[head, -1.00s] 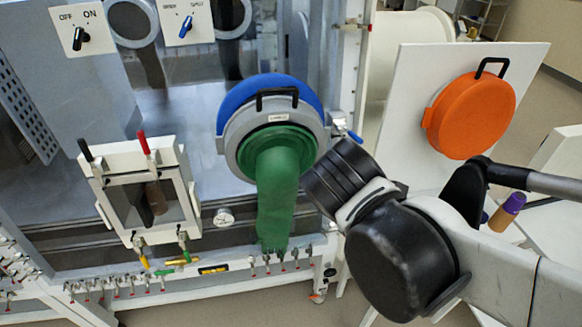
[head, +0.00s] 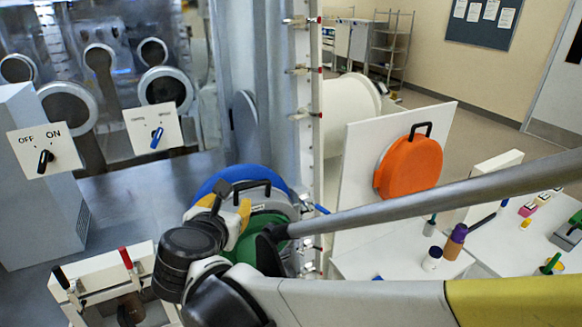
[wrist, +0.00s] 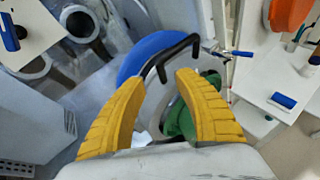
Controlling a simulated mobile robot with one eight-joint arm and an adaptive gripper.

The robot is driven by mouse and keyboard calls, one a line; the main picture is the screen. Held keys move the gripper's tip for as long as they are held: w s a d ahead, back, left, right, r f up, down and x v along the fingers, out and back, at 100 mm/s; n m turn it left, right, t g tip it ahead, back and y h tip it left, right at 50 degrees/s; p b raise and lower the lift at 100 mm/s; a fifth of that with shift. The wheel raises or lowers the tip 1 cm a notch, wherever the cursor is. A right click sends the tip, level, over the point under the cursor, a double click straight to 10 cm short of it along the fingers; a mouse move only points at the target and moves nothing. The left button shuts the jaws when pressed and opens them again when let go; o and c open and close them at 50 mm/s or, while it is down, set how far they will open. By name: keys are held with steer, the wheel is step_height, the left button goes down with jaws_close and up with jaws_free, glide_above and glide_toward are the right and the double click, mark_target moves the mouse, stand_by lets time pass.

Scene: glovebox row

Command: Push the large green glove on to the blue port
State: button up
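The blue port (head: 232,176) is a round blue disc on the glovebox front, with a grey ring and a black handle (head: 250,187) before it. The green glove (head: 258,226) sits at the ring's centre; my arm hides its lower part. In the wrist view, the blue port (wrist: 146,52) and handle (wrist: 176,52) lie just beyond my fingertips. The glove (wrist: 180,120) shows between and behind the right finger. My gripper (wrist: 160,80) has its yellow fingers spread, with nothing held between them. In the head view, the gripper (head: 233,205) is in front of the ring; contact cannot be told.
An orange round cover (head: 408,168) on a white panel stands to the right. A white table with several small items, including a purple-capped bottle (head: 455,240), is at the lower right. OFF/ON (head: 40,150) and second switch plates (head: 153,128) are at the left. A lever-fitted frame (head: 100,280) is lower left.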

mark_target(235, 196)
steer(key=x, duration=0.5)
steer(key=shift+d+r, duration=0.15)
steer(key=shift+d, duration=0.05)
steer(key=shift+s, duration=0.1)
steer(key=c, duration=0.4)
jaws_close()
steer(key=shift+r, duration=0.2)
